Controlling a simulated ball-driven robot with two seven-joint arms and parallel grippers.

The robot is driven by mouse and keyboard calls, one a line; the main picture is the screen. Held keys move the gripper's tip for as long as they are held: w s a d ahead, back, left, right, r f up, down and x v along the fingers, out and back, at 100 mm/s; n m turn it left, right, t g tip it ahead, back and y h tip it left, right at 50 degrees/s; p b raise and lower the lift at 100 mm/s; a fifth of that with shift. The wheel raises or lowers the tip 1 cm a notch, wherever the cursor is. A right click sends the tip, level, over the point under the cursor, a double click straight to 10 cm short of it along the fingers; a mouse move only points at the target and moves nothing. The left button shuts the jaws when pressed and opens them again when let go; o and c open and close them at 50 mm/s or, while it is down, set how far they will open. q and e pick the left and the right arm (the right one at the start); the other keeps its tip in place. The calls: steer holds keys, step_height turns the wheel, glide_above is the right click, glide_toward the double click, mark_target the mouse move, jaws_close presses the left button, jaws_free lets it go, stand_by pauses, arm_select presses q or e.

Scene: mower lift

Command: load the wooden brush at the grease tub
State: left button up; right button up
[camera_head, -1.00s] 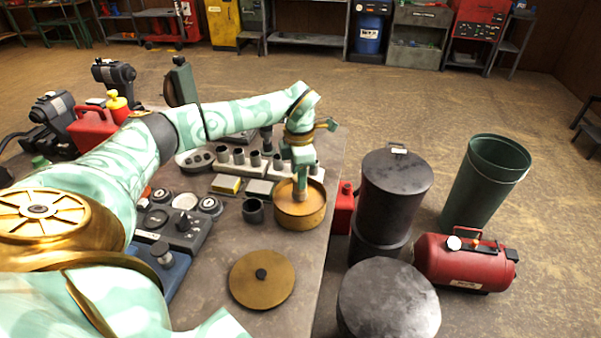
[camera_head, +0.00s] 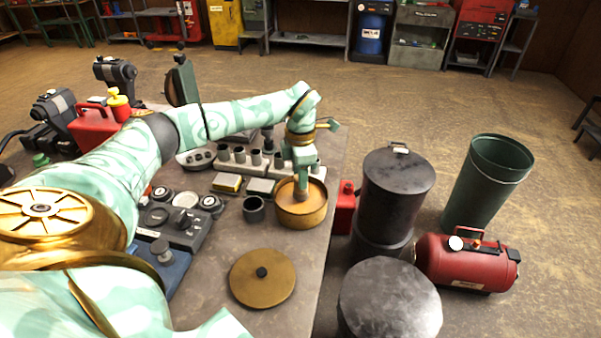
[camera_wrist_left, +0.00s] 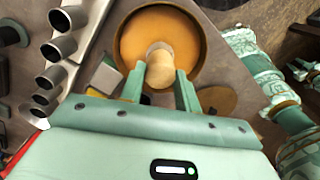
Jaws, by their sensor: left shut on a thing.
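The grease tub (camera_head: 301,217) is a round, brass-coloured open tub near the table's right edge. Its rim and tan inside also show in the left wrist view (camera_wrist_left: 128,60). My left gripper (camera_head: 302,184) points down into the tub's opening. In the left wrist view its two fingers (camera_wrist_left: 160,82) are shut on the wooden brush (camera_wrist_left: 160,60), a pale rounded wooden piece. The brush reaches down into the tub; its lower end is hidden, so I cannot tell how deep it touches the grease. My right gripper is not clearly seen.
A brass lid with a black knob (camera_head: 262,278) lies on the table in front of the tub. A dark cup (camera_head: 253,209) stands close left of it. Several metal sockets stand behind. Dark drums (camera_head: 395,190) and a red tank (camera_head: 466,262) stand right of the table.

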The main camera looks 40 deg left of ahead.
arm_select(q)
steer(key=shift+f, duration=0.4)
steer(key=shift+f, duration=0.1)
stand_by(1.8)
steer(key=shift+p, duration=0.3)
step_height(320, 180, up, 7)
steer(key=p, duration=0.7)
stand_by(0.5)
